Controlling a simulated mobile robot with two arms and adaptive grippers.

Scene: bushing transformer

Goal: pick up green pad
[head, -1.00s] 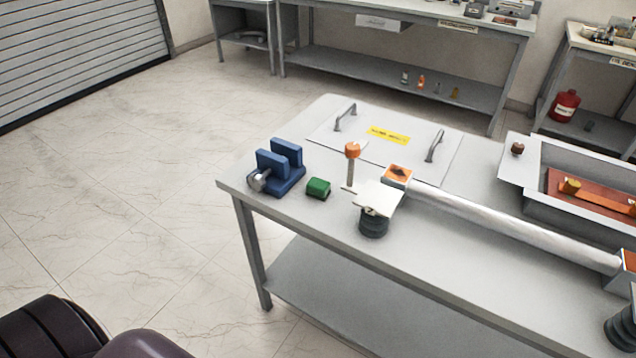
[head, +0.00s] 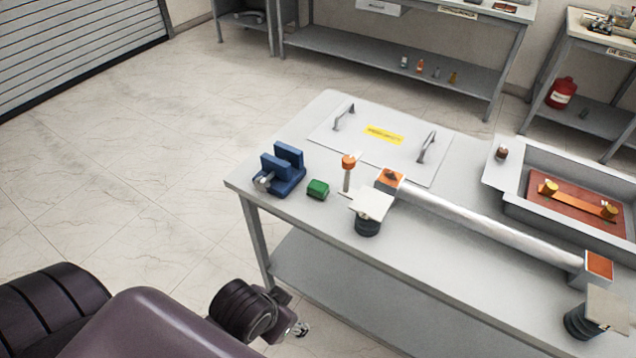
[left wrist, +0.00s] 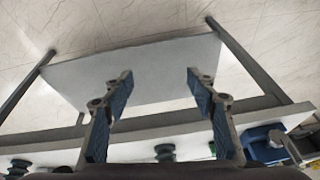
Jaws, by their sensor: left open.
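The green pad (head: 318,189) is a small green block lying on the grey table top, just right of the blue vise (head: 280,170). My left gripper (head: 297,327) is at the bottom of the head view, in front of the table's near left leg and well short of the pad. In the left wrist view its two blue-padded fingers (left wrist: 158,80) are spread wide with nothing between them. My right gripper is not in view.
An orange-topped post (head: 348,170), a dark ribbed insulator with a white plate (head: 368,222) and a long grey tube (head: 490,220) stand right of the pad. A lower shelf (head: 345,285) lies under the table top (head: 440,262). The floor at left is clear.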

